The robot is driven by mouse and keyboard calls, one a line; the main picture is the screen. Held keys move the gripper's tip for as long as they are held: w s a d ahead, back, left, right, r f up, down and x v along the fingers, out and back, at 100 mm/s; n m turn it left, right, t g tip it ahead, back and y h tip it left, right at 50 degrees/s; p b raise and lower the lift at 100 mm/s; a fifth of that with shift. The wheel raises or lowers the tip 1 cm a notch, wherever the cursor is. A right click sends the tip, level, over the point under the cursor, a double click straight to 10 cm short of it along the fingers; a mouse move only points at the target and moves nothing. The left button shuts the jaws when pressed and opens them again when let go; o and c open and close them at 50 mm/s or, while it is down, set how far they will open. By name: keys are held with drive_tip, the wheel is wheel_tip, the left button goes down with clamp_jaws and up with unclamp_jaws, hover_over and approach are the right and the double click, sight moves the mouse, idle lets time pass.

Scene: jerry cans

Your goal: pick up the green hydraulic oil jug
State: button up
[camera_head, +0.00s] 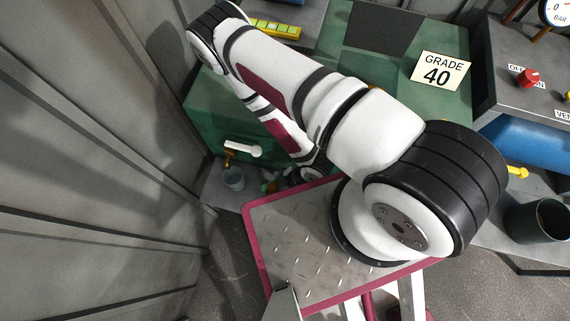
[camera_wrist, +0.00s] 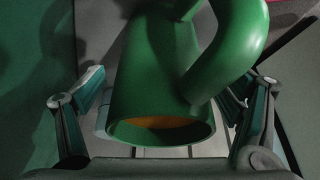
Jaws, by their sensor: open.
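The green jug (camera_wrist: 140,80) fills the middle of the wrist view. Its round mouth faces the camera, with amber colour inside, and a thick curved handle (camera_wrist: 240,45) rises on its right. My gripper (camera_wrist: 165,92) is open, one finger on each side of the jug. I cannot tell whether either finger touches it. In the head view, my gripper (camera_head: 310,175) is mostly hidden under my arm, beside the green tank. The jug cannot be made out clearly there.
A green tank (camera_head: 225,115) with a white-handled tap (camera_head: 240,150) stands close behind my gripper. A small grey-blue cup (camera_head: 234,178) sits below the tap. A "GRADE 40" sign (camera_head: 441,71) is on top. At right are a dark container (camera_head: 537,221) and a grey panel (camera_head: 510,75).

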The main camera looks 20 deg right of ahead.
drive_tip(key=c, duration=1.8)
drive_tip(key=shift+r, duration=0.15)
drive_tip(key=s+d+r+p, duration=0.1)
drive_tip(key=s+d+r, duration=0.1)
drive_tip(key=s, duration=0.5)
drive_tip(key=s+d+r+p, duration=0.2)
drive_tip(key=s, duration=0.6)
drive_tip(key=shift+r, duration=0.35)
drive_tip(key=shift+s+d, duration=0.15)
drive_tip(key=shift+s, duration=0.1)
drive_tip(key=shift+s, duration=0.1)
